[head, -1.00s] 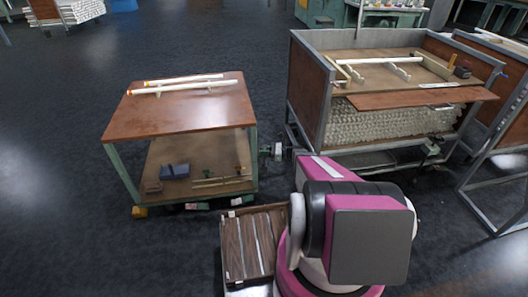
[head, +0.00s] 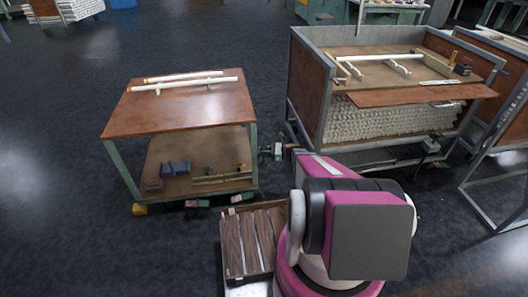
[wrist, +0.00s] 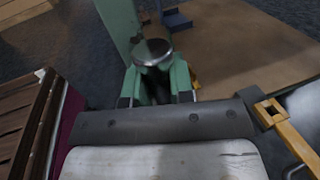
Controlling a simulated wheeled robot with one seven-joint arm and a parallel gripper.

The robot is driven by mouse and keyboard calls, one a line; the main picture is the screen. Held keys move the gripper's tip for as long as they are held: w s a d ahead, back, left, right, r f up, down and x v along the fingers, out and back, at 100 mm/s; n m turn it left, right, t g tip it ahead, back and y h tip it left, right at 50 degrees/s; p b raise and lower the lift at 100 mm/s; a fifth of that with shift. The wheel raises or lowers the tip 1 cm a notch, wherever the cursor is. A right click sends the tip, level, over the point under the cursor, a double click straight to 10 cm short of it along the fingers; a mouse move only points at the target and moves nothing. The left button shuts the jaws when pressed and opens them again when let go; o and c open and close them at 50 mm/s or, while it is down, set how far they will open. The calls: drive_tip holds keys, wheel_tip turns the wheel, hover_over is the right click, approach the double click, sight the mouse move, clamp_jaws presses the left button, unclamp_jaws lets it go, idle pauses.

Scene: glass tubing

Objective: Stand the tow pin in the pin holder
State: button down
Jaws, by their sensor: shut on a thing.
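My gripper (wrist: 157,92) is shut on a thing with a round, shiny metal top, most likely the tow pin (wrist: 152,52). Its green fingers stand on both sides of the pin, and its lower part is hidden. In the head view my gripper (head: 270,150) is beside the right edge of the small cart, between it and the large crate cart; the pin is too small to make out there. I cannot surely tell the pin holder. A dark blue block (head: 174,168) sits on the small cart's lower shelf and also shows in the wrist view (wrist: 176,20).
The small cart's brown top (head: 190,105) carries white tubes (head: 200,83). A green cart leg (wrist: 121,28) stands close behind my gripper. A yellow bar with a square eye (wrist: 272,110) is at the right. The large crate cart (head: 310,90) stands right; floor is free at left.

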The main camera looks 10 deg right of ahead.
drive_tip(key=shift+f, duration=2.05)
drive_tip(key=c, duration=0.9)
unclamp_jaws()
drive_tip(key=shift+d, duration=0.1)
drive_tip(key=v, duration=1)
drive_tip(key=shift+d, duration=0.3)
drive_tip(key=shift+s, duration=0.1)
